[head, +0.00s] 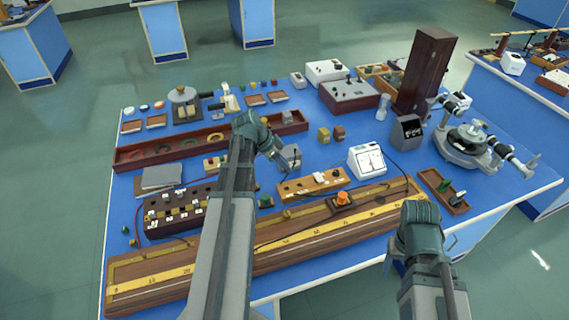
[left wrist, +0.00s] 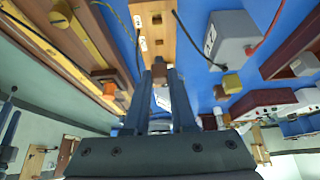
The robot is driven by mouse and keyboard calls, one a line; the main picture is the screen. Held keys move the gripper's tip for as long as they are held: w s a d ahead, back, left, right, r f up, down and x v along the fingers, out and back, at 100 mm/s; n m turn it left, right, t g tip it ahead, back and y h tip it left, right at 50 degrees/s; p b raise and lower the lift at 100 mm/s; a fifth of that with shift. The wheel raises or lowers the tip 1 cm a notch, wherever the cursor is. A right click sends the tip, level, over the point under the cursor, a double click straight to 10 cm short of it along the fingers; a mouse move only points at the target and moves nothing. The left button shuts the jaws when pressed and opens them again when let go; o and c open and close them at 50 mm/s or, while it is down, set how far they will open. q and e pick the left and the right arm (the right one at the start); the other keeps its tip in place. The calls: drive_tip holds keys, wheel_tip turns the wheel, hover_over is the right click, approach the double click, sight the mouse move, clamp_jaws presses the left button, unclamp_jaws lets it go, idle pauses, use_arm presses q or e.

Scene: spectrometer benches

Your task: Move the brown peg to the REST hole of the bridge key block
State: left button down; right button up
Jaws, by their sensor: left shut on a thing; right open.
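The bridge key block is most likely the light wooden block (head: 312,184) with white labels near the middle of the bench; it also shows at the top of the left wrist view (left wrist: 152,20). My left gripper (head: 280,160) is above the bench, just behind this block. In the left wrist view its fingers (left wrist: 160,72) are shut on the small brown peg (left wrist: 158,69). The peg appears apart from the block. The REST label is too small to read. My right gripper (head: 393,256) is low by the bench's front edge, mostly hidden by its own arm, and open.
A long wooden rail with a yellow scale (head: 300,240) lies along the front. A dark block with white labels (head: 175,210) is to the left. A white meter (head: 367,161) stands to the right, with cables nearby. A tall brown box (head: 425,70) rises at the back right.

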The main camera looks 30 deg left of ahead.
use_arm(q)
drive_tip(key=shift+r, duration=0.15)
drive_tip(key=shift+r+p, duration=1.35)
drive_tip(key=shift+p, duration=0.1)
drive_tip(key=shift+f, duration=0.1)
